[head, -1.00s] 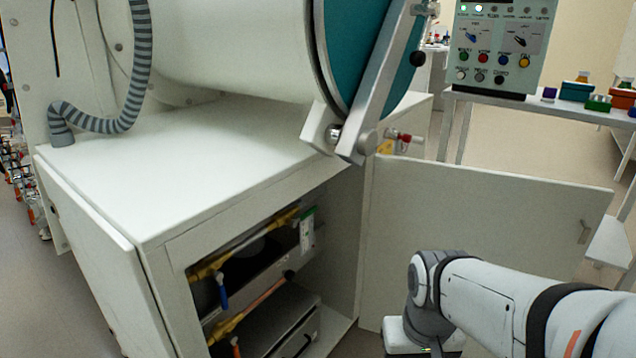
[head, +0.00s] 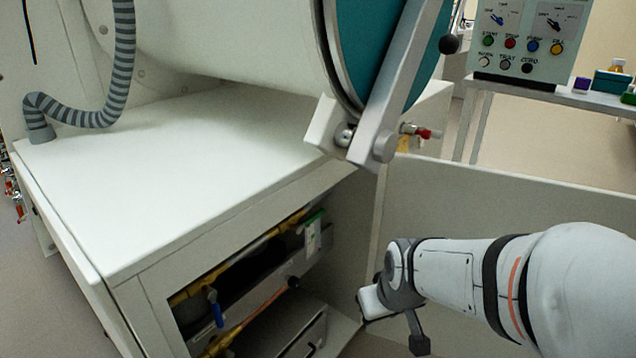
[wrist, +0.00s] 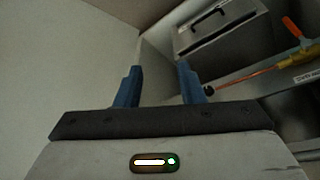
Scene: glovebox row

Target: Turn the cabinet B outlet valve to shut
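A blue-handled valve (head: 215,308) sits on the upper yellow pipe inside the open cabinet in the head view; its handle hangs down. A lower yellow fitting (head: 220,344) joins a copper pipe (head: 255,308). In the wrist view an orange-handled valve (wrist: 291,27) shows at the upper right on a yellow fitting, its handle slanting across the pipe. I cannot read which is the cabinet B outlet. My gripper (wrist: 158,72) is open and empty, its two blue fingers apart and away from the valves. In the head view its fingertips are not clear.
The cabinet door (head: 465,215) stands open to the right, behind my arm. A grey box with a handle (wrist: 222,30) sits in the cabinet. A green-and-white tag (head: 313,235) hangs inside. A red-handled valve (head: 422,132) is beyond the cabinet top (head: 190,160).

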